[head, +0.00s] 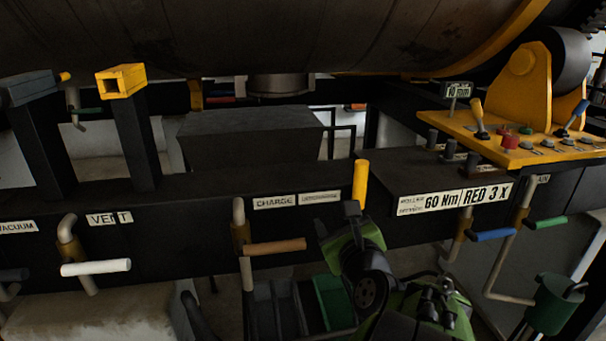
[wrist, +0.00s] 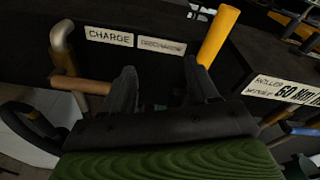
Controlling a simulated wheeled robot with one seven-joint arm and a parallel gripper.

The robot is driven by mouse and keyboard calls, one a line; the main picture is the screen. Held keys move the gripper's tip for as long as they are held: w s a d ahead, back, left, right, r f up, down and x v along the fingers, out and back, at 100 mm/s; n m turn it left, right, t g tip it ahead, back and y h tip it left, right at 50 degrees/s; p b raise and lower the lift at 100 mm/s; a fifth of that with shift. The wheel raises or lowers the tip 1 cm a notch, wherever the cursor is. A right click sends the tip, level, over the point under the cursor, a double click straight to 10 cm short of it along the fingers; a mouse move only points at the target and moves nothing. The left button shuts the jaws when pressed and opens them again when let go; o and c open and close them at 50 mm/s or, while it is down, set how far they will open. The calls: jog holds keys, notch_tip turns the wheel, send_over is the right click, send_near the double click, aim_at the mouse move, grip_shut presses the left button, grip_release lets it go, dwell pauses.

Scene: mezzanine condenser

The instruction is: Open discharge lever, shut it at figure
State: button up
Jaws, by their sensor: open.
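A yellow upright handle (head: 360,184) stands at the right end of the charge label row, and it also shows in the wrist view (wrist: 218,36). The faint label (wrist: 161,46) beside it seems to read DISCHARGE. My gripper (head: 337,218) is open and just below and left of the yellow handle. In the wrist view its jaws (wrist: 163,85) are apart with nothing between them. The right finger is close to the handle's lower end; I cannot tell whether they touch. The handle's base is hidden behind the finger.
A brown lever (head: 275,247) sits left of my gripper under the CHARGE label (head: 275,202). A white lever (head: 95,267) is under VENT. Blue (head: 493,235) and green (head: 548,222) levers are at right.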

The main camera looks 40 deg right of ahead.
aim_at(359, 175)
jog(key=s+d+r+m+h, duration=0.2)
jog(key=s+d+m+h, duration=0.2)
jog(key=d+m, duration=0.25)
jog(key=shift+g, duration=0.3)
jog(key=p+x, duration=0.2)
jog(key=x, duration=0.3)
jog(key=p+x, duration=0.2)
jog(key=x, duration=0.2)
jog(key=p+x, duration=0.3)
jog(key=x, duration=0.2)
jog(key=shift+w+a+f, duration=0.1)
jog(key=shift+w+f, duration=0.3)
jog(key=shift+w, duration=0.2)
grip_shut()
